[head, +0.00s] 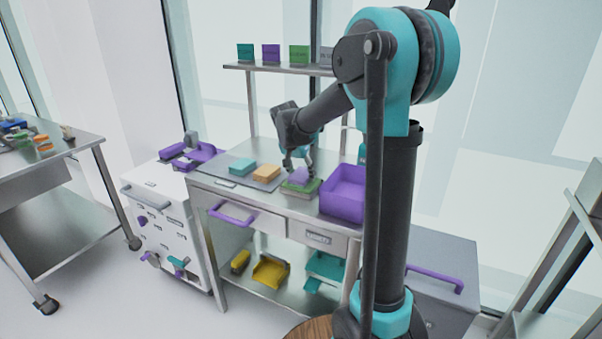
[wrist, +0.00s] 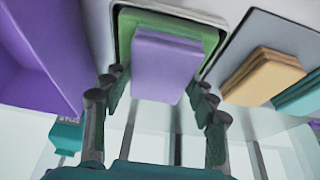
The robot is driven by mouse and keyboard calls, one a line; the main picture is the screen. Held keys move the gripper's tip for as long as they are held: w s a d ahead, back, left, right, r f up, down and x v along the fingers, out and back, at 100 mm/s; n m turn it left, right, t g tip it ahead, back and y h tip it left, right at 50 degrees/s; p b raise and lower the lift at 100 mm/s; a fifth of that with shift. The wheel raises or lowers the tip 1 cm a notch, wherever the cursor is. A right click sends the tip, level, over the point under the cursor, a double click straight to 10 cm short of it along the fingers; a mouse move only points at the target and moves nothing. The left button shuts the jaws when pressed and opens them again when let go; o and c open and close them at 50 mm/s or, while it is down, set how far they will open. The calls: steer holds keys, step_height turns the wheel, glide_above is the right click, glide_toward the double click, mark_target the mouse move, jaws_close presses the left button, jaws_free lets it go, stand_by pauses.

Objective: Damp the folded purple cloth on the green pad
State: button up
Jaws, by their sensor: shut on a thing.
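The folded purple cloth (head: 299,176) is at the green pad (head: 313,187) on the steel table; in the wrist view, the cloth (wrist: 165,62) lies in front of the pad (wrist: 211,38), which sits in a dark-edged tray. My gripper (head: 298,165) is over the pad, shut on the cloth, with one finger on each side in the wrist view (wrist: 160,86). I cannot tell whether the cloth presses on the pad or is slightly above it.
A purple bin (head: 343,196) stands close right of the pad. An orange folded cloth (head: 267,173) and a teal one (head: 242,167) lie to the left on a grey mat (head: 222,173). A shelf (head: 277,69) with coloured cards rises behind.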

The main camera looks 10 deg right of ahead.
mark_target(301, 174)
steer(key=shift+r, duration=3.45)
